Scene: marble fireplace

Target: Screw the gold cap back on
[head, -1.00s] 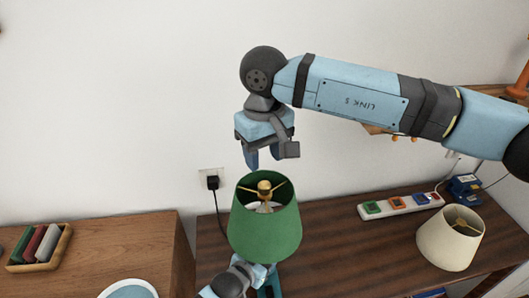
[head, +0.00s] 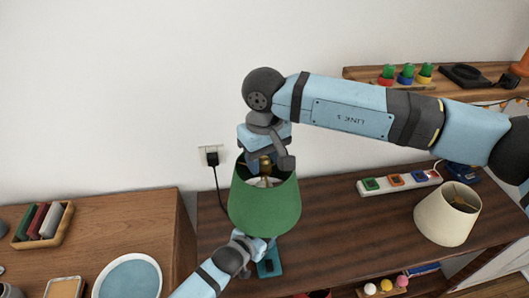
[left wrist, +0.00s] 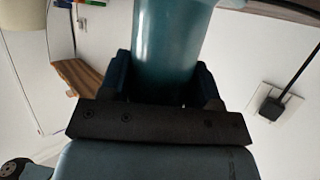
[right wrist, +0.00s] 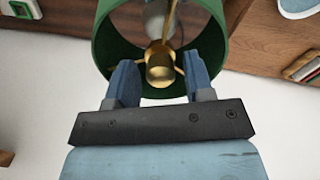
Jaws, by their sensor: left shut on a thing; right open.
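A lamp with a green shade (head: 265,207) stands on the dark wooden table. The gold cap (right wrist: 160,72) sits at the centre of the shade's gold spokes, above a pale bulb. My right gripper (head: 258,164) points down into the shade's open top. In the right wrist view it is open, with one finger on each side of the cap and gaps visible. My left gripper (left wrist: 165,78) is shut on the teal lamp body (left wrist: 170,40), below the shade. In the head view the left fingers are mostly hidden by the shade and wrist.
A cream shade (head: 447,214) and a power strip (head: 400,181) stand to the right on the table. A wall outlet with a black plug (head: 211,157) is behind the lamp. A round plate (head: 128,277) and a tray of coloured blocks (head: 43,225) lie left.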

